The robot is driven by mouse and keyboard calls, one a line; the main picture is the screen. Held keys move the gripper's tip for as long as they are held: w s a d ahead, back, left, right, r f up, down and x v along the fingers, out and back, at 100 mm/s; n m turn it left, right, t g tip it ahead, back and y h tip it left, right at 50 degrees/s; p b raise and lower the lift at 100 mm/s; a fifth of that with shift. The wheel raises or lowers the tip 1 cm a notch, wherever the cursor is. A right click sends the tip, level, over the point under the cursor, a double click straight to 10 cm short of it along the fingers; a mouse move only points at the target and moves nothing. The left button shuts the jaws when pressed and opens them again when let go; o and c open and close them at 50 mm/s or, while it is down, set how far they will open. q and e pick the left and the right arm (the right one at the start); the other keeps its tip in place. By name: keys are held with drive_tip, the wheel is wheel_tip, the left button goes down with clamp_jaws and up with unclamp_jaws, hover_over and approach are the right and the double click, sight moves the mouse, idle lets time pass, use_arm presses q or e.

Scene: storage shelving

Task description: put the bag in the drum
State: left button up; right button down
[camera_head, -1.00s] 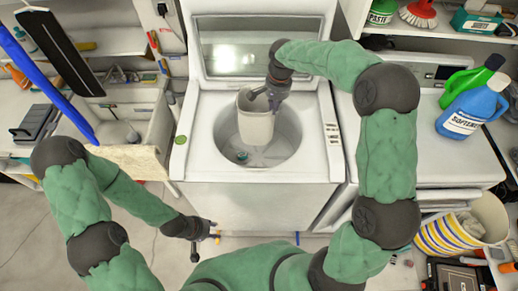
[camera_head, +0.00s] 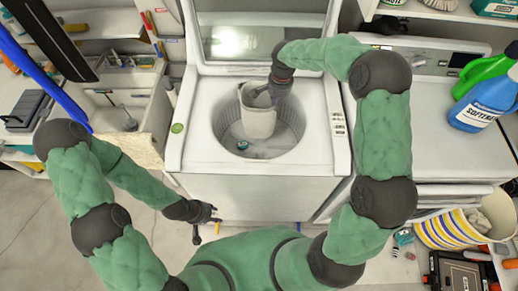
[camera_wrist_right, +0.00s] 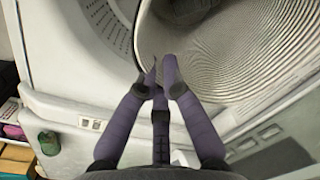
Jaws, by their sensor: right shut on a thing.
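A pale, whitish bag (camera_head: 258,122) with an open top stands inside the round drum (camera_head: 292,136) of the white top-loading washer. My right gripper (camera_head: 262,92) is at the bag's upper rim, shut on it. In the right wrist view my right gripper (camera_wrist_right: 160,75) has its fingers close together at the edge of the bag's ribbed inner surface (camera_wrist_right: 235,45). Whether the bag's base touches the drum floor cannot be told. My left gripper (camera_head: 205,222) is low in front of the washer, fingers apart and empty.
The washer's lid (camera_head: 236,42) stands open behind the drum. A small teal thing (camera_head: 242,145) lies on the drum floor. A second white machine (camera_head: 440,130) with softener bottles (camera_head: 487,100) is at the right. A striped basket (camera_head: 450,228) stands on the floor at the right.

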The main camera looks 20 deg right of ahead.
drive_tip(key=b, duration=0.1)
hover_over(275, 120)
wheel_tip(275, 120, down, 4)
drive_tip(key=shift+s+a+f, duration=0.1)
drive_tip(key=shift+a+f, duration=0.05)
drive_tip(key=shift+f, duration=0.05)
wheel_tip(275, 120, down, 6)
drive_tip(key=shift+f+b, duration=0.2)
drive_tip(key=shift+b, duration=0.15)
wheel_tip(275, 120, down, 4)
drive_tip(key=shift+r, duration=0.25)
